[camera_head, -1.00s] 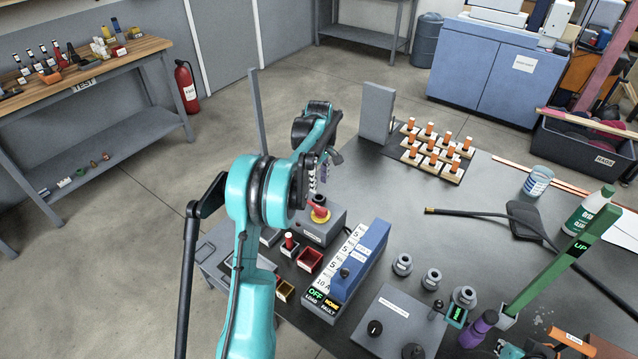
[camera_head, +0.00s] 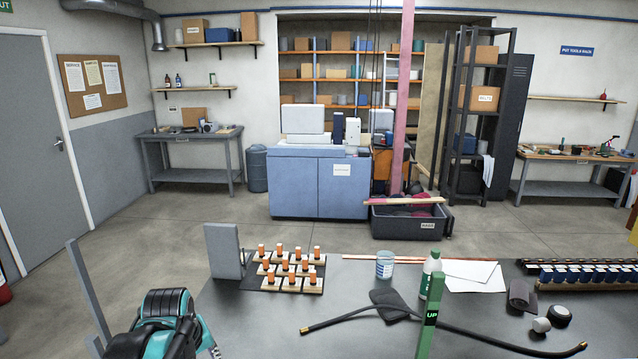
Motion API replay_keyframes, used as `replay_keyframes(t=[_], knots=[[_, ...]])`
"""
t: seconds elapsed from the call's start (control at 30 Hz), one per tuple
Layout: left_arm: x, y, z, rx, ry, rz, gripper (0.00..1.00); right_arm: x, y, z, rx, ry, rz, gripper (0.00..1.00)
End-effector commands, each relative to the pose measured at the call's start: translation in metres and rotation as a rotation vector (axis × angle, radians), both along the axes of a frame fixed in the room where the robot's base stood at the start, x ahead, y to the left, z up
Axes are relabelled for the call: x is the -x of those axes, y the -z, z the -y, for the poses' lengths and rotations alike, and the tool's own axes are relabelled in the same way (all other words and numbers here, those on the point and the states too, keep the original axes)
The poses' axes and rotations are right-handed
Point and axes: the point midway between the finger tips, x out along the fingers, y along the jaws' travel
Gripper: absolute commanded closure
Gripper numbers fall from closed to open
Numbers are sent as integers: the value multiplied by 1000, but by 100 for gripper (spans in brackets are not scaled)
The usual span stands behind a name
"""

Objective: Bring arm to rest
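A teal and black part of my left arm (camera_head: 160,328) shows at the bottom left, by the left edge of the dark worktable (camera_head: 260,330). Its gripper fingers do not show; they are hidden or below the frame. My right arm and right gripper are not in view. No held object can be seen.
A grey upright bar (camera_head: 88,290) stands beside the arm.

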Motion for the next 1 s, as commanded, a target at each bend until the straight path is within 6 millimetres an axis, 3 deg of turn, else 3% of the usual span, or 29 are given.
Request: replay_keyframes(t=[0.03, 0.2, 0.43, 0.6, 1.0], knots=[[21, -1, 13, -22, 69, 26, 62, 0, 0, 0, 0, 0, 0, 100], [78, 6, 43, -112, 301, 121, 62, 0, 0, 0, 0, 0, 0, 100], [131, 32, 68, -220, 536, 220, 62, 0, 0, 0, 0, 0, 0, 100], [145, 43, 73, -257, 605, 253, 62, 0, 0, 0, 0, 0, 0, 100], [146, 44, 74, -260, 610, 254, 62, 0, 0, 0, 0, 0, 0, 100]])
